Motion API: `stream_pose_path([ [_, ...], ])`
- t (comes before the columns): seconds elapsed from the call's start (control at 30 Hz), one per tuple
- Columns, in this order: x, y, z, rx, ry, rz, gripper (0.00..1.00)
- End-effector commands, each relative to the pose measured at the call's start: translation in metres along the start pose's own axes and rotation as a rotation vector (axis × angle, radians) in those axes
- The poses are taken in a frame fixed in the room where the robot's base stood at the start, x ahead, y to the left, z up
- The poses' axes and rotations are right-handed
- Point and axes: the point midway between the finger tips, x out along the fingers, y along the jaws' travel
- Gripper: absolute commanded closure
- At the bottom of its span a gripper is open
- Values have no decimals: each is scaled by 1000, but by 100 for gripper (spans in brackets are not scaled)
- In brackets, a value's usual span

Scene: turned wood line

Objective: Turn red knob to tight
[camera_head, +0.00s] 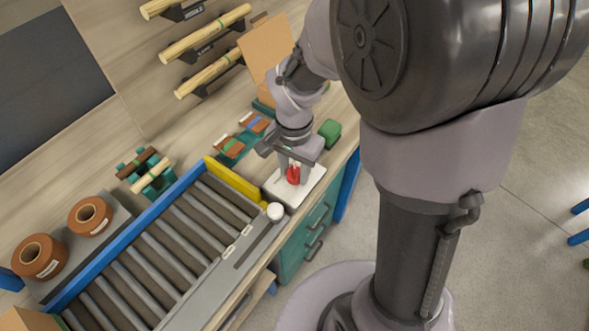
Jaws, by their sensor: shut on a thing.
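The red knob (293,175) sits on a white base plate (308,190) at the near right edge of the workbench. My gripper (292,170) reaches down over the plate with its fingers on either side of the knob, shut on it. The fingers hide part of the knob. No tight marking can be made out at this size, so I cannot tell which way the knob points.
A roller conveyor (205,215) with a yellow end stop (234,182) lies left of the plate. A white round cap (275,211) stands close by. A green block (330,129) and small trays (232,147) lie behind. Open floor (500,235) is at right.

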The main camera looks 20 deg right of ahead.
Motion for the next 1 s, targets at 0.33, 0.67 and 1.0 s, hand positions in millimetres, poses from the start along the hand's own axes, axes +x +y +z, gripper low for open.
stream_pose_path([
  [0.33,0,0,0,11,0,-1,100],
  [0.67,0,0,0,10,0,0,41],
  [1.0,-22,-1,-1,10,2,-2,41],
])
